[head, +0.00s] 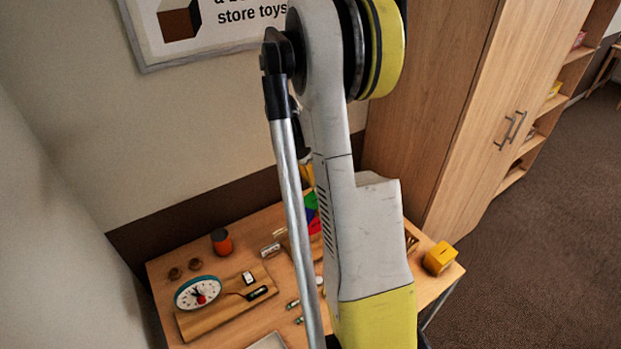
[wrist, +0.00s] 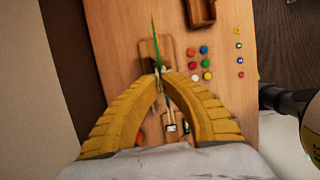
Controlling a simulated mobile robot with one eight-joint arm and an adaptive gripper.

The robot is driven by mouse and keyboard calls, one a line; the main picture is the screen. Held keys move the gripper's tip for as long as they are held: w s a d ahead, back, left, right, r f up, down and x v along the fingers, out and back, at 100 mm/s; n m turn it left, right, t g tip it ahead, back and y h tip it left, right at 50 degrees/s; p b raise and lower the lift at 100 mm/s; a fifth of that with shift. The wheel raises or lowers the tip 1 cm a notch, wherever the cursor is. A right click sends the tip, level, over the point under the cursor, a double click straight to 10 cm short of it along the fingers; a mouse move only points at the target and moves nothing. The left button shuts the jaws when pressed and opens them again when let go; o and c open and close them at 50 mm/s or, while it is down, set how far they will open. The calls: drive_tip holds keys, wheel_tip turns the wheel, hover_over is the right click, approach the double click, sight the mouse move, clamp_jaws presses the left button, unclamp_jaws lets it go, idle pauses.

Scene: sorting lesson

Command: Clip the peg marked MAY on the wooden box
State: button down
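I cannot make out a peg with MAY legible on it in either view. A brown wooden box-like thing (wrist: 201,14) shows at the top of the wrist view, cut by the edge; I cannot tell whether it is the wooden box. My gripper's yellow fingers (wrist: 161,76) bend inward and their tips come together, with nothing clearly held. They are over the table, and a thin green upright edge (wrist: 155,42) lines up with the tips. In the head view my arm hides most of my gripper and part of the table.
Several coloured buttons (wrist: 204,50) lie right of the fingers. A wall is behind; a cabinet (head: 480,120) stands at right.

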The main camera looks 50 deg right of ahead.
drive_tip(key=shift+p+v, duration=1.4)
drive_tip(key=shift+v, duration=1.1)
